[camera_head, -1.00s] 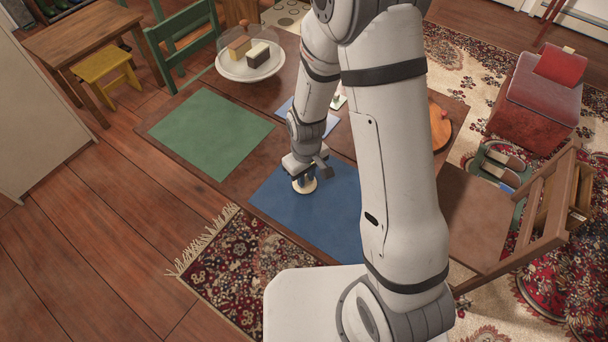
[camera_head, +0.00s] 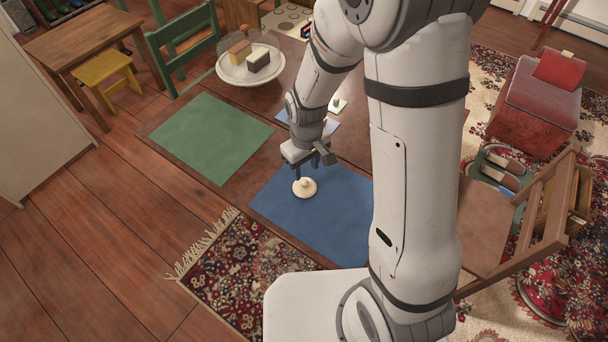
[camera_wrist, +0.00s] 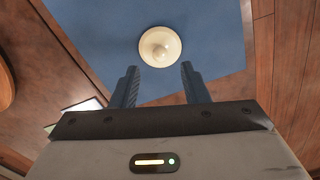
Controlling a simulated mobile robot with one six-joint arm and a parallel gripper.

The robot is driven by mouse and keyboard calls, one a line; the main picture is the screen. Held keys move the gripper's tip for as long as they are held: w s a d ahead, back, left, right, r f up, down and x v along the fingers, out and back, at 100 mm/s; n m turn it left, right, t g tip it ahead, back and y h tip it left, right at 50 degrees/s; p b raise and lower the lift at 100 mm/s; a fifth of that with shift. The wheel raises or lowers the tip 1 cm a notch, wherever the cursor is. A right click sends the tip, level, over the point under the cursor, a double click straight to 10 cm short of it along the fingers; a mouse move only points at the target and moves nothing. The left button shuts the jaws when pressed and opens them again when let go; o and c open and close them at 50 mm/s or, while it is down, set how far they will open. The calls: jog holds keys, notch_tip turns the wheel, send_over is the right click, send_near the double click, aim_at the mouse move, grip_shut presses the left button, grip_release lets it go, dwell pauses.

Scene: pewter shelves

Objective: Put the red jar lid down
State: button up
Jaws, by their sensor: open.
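A round cream-coloured lid with a small knob (camera_head: 304,188) lies on the blue mat (camera_head: 335,215) on the table. No red lid shows; this pale one is the only lid I can make out. In the wrist view the lid (camera_wrist: 160,47) is whole and unobstructed, just beyond my fingertips, with blue mat around it. My gripper (camera_head: 309,171) is just above and behind the lid in the head view. Its two fingers (camera_wrist: 158,70) are spread apart with nothing between them, and the lid is clear of them.
A green mat (camera_head: 212,137) lies on the table to the left. A glass-covered cake stand (camera_head: 250,78) stands at the back. A wooden chair (camera_head: 545,215) is at the right. The blue mat around the lid is bare.

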aim_at(306, 182)
jog(key=s+d+r+m+t, duration=0.1)
jog(key=s+d+r+m, duration=0.1)
jog(key=s+d+r, duration=0.2)
jog(key=s+d+r+m, duration=0.2)
jog(key=s+d+r, duration=0.2)
jog(key=r, duration=0.5)
jog(key=s+d+r+m+t, duration=0.1)
jog(key=s+d+r+m, duration=0.1)
jog(key=s+d+r, duration=0.2)
notch_tip(306, 182, up, 3)
jog(key=shift+r+m+t, duration=0.1)
jog(key=shift+m+t, duration=0.2)
jog(key=shift+m, duration=0.1)
jog(key=shift+s, duration=0.1)
